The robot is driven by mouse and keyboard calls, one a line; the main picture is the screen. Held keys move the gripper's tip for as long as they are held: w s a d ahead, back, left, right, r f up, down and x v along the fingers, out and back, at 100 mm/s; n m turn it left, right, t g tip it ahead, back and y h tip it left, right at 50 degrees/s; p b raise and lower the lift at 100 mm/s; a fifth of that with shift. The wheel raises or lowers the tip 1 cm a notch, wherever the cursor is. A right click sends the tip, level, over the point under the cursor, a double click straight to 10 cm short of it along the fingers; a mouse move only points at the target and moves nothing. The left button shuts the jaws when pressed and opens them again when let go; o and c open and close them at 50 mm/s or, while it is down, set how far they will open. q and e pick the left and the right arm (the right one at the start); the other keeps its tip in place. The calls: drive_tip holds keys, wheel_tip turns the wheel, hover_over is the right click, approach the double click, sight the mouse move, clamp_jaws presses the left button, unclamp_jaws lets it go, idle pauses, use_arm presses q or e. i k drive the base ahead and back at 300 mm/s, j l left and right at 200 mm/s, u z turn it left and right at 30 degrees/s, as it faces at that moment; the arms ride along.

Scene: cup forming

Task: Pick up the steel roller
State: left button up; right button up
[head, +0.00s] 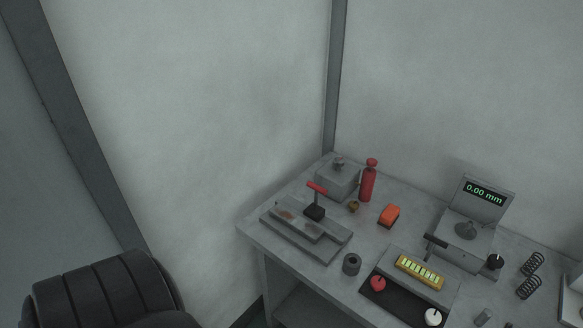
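I cannot tell for certain which object is the steel roller. A small plain grey cylinder (484,317) lies near the front edge of the workbench (375,240), at the bottom right of the head view. A darker grey short cylinder with a hole in its top (351,264) stands near the front edge, left of the black panel. Neither of my grippers shows in the head view, so nothing is seen touching these things.
A flat plate fixture (306,238), a red bottle (368,182), an orange block (389,215), a gauge reading 0.00 mm (485,194) and springs (530,275) crowd the bench. A black panel (400,303) has red and white knobs. A dark ribbed shape (100,296) fills the lower left.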

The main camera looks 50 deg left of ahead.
sight(352, 262)
drive_tip(key=u, duration=0.85)
